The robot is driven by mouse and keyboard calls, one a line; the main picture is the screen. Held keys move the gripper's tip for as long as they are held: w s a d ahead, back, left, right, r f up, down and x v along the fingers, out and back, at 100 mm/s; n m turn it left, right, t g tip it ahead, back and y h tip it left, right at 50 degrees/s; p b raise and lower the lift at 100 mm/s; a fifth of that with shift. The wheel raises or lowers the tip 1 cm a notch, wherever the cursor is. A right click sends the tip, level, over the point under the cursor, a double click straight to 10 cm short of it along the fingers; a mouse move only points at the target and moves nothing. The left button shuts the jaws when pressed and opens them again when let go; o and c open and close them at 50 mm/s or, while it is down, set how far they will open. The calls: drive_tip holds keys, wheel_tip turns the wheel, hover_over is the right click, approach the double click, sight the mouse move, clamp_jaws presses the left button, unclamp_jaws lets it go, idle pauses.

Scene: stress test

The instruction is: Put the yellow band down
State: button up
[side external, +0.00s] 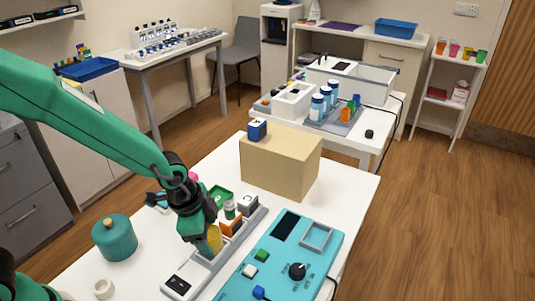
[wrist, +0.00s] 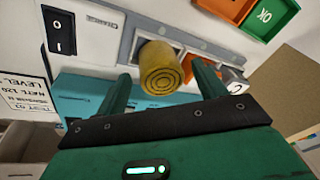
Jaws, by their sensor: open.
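The yellow band (wrist: 161,68) looks like a rolled yellow cylinder with rings on its end. In the wrist view it stands at a compartment of the grey rack (wrist: 128,42), its ringed end toward the camera. My gripper (wrist: 164,84) is open, with one green finger to each side of the band and visible gaps between. In the side view the band (side external: 213,240) is partly hidden by my gripper (side external: 197,228), which is low over the rack (side external: 255,222). I cannot tell how deep the band sits in the compartment.
An orange block (side external: 231,222), a grey cube (side external: 247,204) and a green-capped jar (side external: 229,209) are by the rack. A teal control panel (side external: 285,262) lies to its right, a teal pot (side external: 114,238) to its left. A cardboard box (side external: 280,160) stands behind.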

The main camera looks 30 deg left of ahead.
drive_tip(key=v, duration=1.2)
drive_tip(key=shift+r, duration=0.3)
drive_tip(key=shift+a, duration=0.1)
drive_tip(key=s+a+r+n+t, duration=0.1)
drive_tip(key=s+a+r+n, duration=0.2)
drive_tip(key=s+a+n, duration=0.2)
drive_tip(key=s+a+r+n+t+y, duration=0.1)
drive_tip(key=s+a+r+n+t, duration=0.1)
drive_tip(key=a+n, duration=0.4)
drive_tip(key=shift+s+a+r, duration=0.75)
drive_tip(key=shift+s+a, duration=0.55)
drive_tip(key=shift+s, duration=0.05)
